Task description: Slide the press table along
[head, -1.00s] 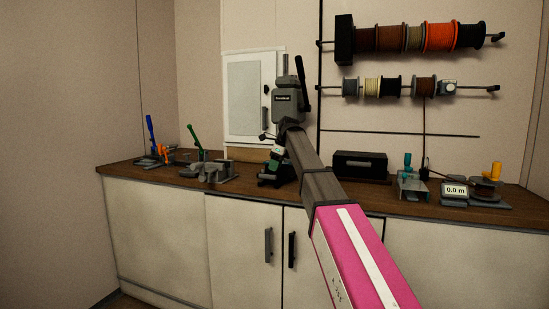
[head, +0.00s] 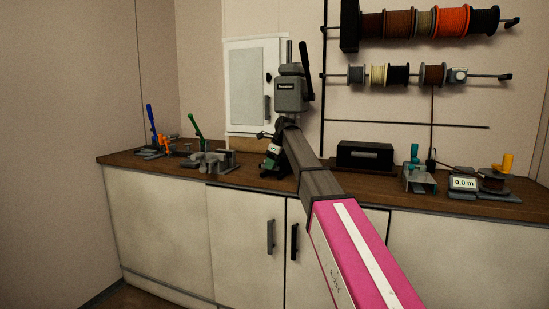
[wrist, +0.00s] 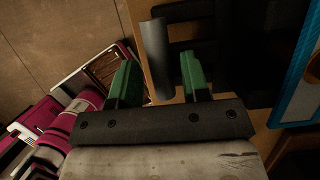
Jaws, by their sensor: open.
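The grey press (head: 291,95) with a black lever stands on the wooden bench in the middle of the head view. Its lower part and its table are mostly hidden by my arm there. In the wrist view my gripper (wrist: 157,80) is open, with its two green fingers apart. A grey cylindrical bar (wrist: 155,58) shows between the fingers, nearer the left one. I cannot tell whether either finger touches it. Dark parts (wrist: 225,50) lie beyond the right finger; I cannot tell which belong to the press table.
A clamp tool with a green handle (head: 196,127) and one with a blue handle (head: 151,119) stand left on the bench (head: 245,177). A black box (head: 365,155) and a counter reading 0.0 m (head: 464,184) stand right. Cord spools (head: 398,24) hang above.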

